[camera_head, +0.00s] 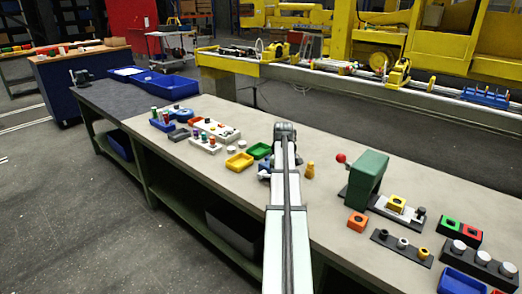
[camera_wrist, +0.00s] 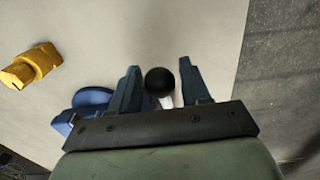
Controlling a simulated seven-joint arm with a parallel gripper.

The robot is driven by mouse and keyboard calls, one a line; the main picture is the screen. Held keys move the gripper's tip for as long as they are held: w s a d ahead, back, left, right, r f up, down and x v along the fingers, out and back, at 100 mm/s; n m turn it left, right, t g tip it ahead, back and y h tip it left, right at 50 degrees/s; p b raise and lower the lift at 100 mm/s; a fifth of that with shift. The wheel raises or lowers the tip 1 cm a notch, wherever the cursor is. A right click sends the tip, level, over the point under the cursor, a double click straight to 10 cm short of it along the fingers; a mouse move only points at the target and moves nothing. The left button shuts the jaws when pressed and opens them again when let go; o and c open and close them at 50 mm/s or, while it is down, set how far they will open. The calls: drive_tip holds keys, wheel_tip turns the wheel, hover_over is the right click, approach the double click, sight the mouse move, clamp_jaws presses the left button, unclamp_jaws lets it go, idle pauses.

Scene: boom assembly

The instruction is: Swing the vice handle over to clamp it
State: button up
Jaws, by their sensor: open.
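The blue vice (camera_head: 264,169) stands near the front edge of the bench, mostly hidden behind my arm in the head view. In the wrist view part of its blue body (camera_wrist: 88,100) shows left of my fingers. The vice handle shows as a black ball knob (camera_wrist: 160,81) on a short pale rod. My gripper (camera_wrist: 159,65) is open, with one finger on each side of the knob. The knob sits between the fingers, and I see a gap to the right finger; contact on the left is unclear. My gripper's fingers are hidden in the head view.
A yellow piece (camera_head: 310,170) stands just right of the vice; it also shows in the wrist view (camera_wrist: 30,66). Green (camera_head: 259,151) and yellow (camera_head: 239,162) trays lie to the left. A green press (camera_head: 368,178) stands further right. The bench edge is close by.

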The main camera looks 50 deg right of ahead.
drive_tip(key=shift+c, duration=0.2)
drive_tip(key=c, duration=0.5)
drive_tip(key=shift+f, duration=0.15)
drive_tip(key=shift+s+f, duration=0.2)
drive_tip(key=shift+f, duration=0.4)
drive_tip(key=shift+s+f, duration=0.15)
drive_tip(key=shift+f, duration=0.4)
drive_tip(key=shift+s+a+f, duration=0.1)
drive_tip(key=shift+f, duration=0.3)
drive_tip(key=o, duration=0.5)
drive_tip(key=shift+o, duration=0.2)
